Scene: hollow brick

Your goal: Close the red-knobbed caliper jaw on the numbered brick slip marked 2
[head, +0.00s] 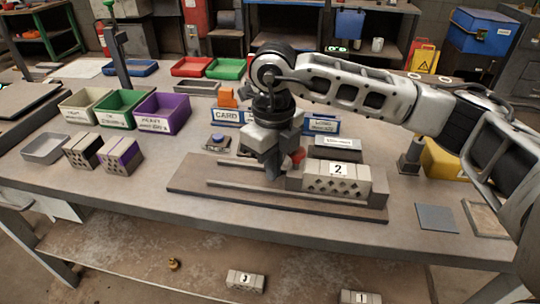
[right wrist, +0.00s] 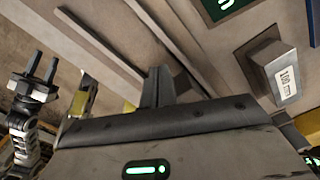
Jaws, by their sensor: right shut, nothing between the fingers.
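The brick slip marked 2 (head: 322,183), pale with diamond-shaped holes, lies along the right part of the caliper's brown base (head: 232,197). The red knob (head: 298,157) shows just left of the slip's upper left end. The jaw under it is mostly hidden by my right gripper (head: 270,176), so I cannot tell whether it touches the slip. My right gripper points down, shut and empty, just left of the knob; its fingers show in the right wrist view (right wrist: 156,88). My left gripper (right wrist: 35,72) shows only in the right wrist view, at far left, its fingers apart.
A grey gauge block (head: 335,142) stands behind the slip; its label shows in the right wrist view (right wrist: 285,80). Bins, including a purple one (head: 163,112), and two holed bricks (head: 118,155) stand left. Other numbered slips, including one marked 3 (head: 245,281), lie below the table edge.

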